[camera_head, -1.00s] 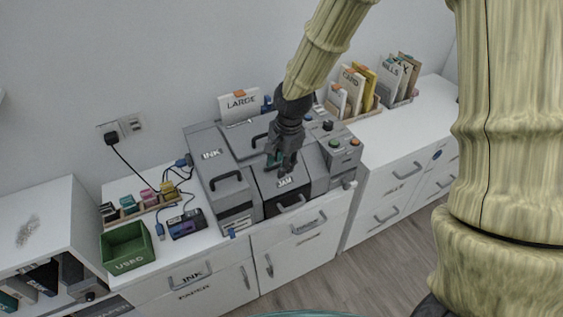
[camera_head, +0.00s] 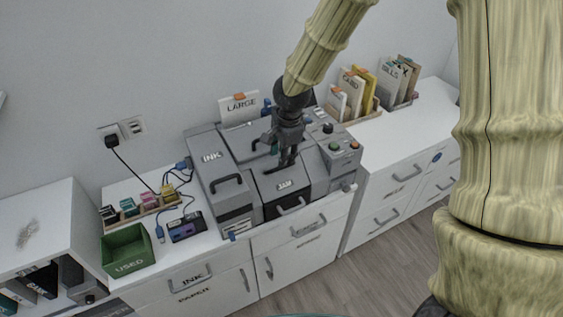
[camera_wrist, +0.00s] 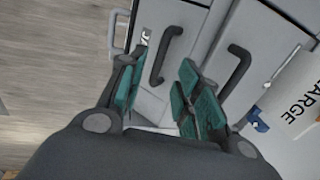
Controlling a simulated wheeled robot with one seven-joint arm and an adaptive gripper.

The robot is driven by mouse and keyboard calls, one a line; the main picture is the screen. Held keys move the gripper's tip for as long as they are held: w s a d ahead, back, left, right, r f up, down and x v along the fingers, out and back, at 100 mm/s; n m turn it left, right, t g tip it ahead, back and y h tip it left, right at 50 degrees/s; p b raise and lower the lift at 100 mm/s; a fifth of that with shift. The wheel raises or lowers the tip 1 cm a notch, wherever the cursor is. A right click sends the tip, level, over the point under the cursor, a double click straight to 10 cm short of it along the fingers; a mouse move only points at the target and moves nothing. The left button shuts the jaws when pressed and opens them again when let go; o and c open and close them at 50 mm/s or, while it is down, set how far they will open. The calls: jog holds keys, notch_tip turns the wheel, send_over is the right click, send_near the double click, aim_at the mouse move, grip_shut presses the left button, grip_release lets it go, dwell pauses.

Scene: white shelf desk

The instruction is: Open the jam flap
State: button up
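The grey jam flap (camera_head: 272,187), labelled JAM, is the middle front panel of the printer and looks closed. Its dark bar handle (camera_wrist: 166,52) shows in the wrist view beside the partly hidden label. My gripper (camera_head: 288,163) hangs over the upper part of the flap. In the wrist view my gripper (camera_wrist: 160,92) is open, with teal finger pads apart to the left and right. The handle's near end lies in the gap between them, and contact is not clear. The arm and fingers hide part of the flap's top edge in the head view.
The INK cover (camera_head: 211,158) with its handle is left of the flap. A button panel (camera_head: 341,146) is to the right. Behind are another handle (camera_wrist: 238,66) and the LARGE paper (camera_head: 238,104). A green USED bin (camera_head: 128,262) stands further left.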

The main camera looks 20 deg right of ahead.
send_over(281, 175)
jog(key=s, duration=0.1)
jog(key=shift+a+f, duration=0.15)
jog(key=shift+f, duration=2.3)
jog(key=shift+c, duration=0.4)
grip_shut()
